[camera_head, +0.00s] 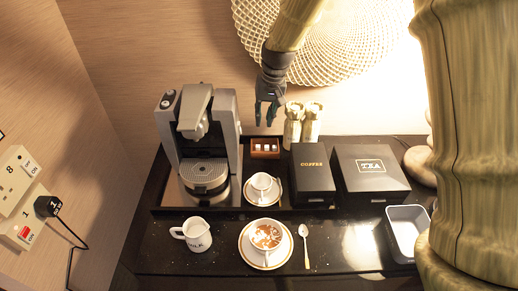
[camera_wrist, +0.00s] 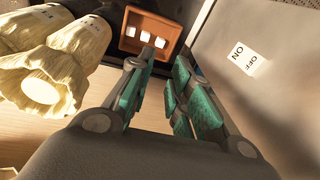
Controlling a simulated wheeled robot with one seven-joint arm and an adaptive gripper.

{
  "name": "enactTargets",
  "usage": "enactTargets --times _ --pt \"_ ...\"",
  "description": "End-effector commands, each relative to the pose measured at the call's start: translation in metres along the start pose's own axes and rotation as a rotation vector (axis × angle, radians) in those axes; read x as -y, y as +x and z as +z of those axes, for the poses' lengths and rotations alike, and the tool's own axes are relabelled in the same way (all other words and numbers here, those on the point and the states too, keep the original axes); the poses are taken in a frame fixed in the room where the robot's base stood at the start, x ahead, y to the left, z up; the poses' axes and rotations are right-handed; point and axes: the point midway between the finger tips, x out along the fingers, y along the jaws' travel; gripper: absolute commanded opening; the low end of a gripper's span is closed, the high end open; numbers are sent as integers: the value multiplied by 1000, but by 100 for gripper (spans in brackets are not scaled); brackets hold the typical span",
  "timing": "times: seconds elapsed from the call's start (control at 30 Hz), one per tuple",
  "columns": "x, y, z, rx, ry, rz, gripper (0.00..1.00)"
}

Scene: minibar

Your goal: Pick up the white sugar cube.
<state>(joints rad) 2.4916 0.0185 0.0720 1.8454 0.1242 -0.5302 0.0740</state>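Several small white sugar cubes (camera_head: 265,148) sit in a small brown wooden box (camera_head: 265,156) at the back of the black tray. In the wrist view, three white cubes (camera_wrist: 145,37) lie in a row inside the orange-brown box (camera_wrist: 128,43), beyond my fingertips. My gripper (camera_head: 265,122) hangs above the box, pointing down, apart from the cubes. In the wrist view my gripper (camera_wrist: 165,62) is open, with its green-padded fingers apart and nothing between them.
The coffee machine (camera_head: 200,130) stands left of the box. A white cup (camera_head: 261,184) is in front; the black coffee box (camera_head: 312,175) is to the front right.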

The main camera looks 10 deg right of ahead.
Motion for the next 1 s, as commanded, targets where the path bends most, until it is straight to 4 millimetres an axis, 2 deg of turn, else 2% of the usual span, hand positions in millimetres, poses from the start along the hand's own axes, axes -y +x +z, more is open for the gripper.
enactTargets --times 0.13,0.37,0.8,1.0 --pt "-1 13 1 1 -1 0 20" --pt "-2 20 2 1 0 0 20" --pt "-3 65 2 1 1 0 20" --pt "-3 73 2 0 1 0 20"
